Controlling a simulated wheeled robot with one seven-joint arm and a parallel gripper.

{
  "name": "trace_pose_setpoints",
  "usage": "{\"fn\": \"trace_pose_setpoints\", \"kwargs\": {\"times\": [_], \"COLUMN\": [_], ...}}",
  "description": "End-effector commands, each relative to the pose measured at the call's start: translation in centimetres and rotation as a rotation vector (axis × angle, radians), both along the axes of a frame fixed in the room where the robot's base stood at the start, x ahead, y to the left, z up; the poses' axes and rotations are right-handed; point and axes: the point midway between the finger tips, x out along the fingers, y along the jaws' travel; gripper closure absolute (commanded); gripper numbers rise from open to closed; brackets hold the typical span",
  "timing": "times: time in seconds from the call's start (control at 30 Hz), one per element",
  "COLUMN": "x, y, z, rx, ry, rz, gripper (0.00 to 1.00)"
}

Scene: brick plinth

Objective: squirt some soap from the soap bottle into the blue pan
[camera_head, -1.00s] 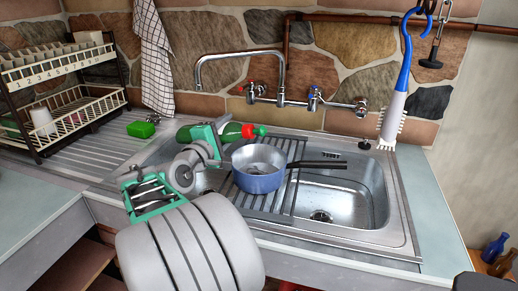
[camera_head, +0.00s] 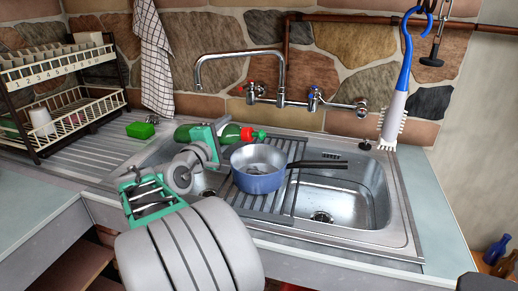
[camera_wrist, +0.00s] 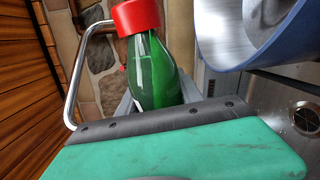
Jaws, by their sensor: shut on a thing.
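The green soap bottle (camera_head: 229,132) with a red cap (camera_head: 252,134) lies tipped nearly level, its cap pointing right. My gripper (camera_head: 219,139) is shut on the bottle and holds it above the sink, just left of and above the blue pan (camera_head: 262,183). The pan rests on the dark rack over the sink, its black handle pointing right. In the wrist view the bottle (camera_wrist: 160,75) sticks out beyond my gripper, and the pan's rim (camera_wrist: 225,62) is at the upper right. The part of the bottle between the fingers is hidden.
The slatted rack (camera_head: 283,201) spans the sink (camera_head: 345,205). The tap (camera_head: 240,54) arches behind the pan. A green sponge (camera_head: 141,130) lies on the drainboard. A dish rack (camera_head: 62,95) stands at the left, and a brush (camera_head: 395,108) hangs at the right.

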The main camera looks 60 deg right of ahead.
Motion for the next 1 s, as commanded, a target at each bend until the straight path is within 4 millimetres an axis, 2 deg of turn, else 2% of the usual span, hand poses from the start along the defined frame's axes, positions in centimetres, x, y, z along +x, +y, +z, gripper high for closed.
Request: {"fn": "trace_pose_setpoints", "kwargs": {"times": [1.0], "x": [0.04], "y": [-0.02], "z": [0.23], "rx": [0.002], "ry": [-0.066], "rz": [0.0], "gripper": [1.0]}}
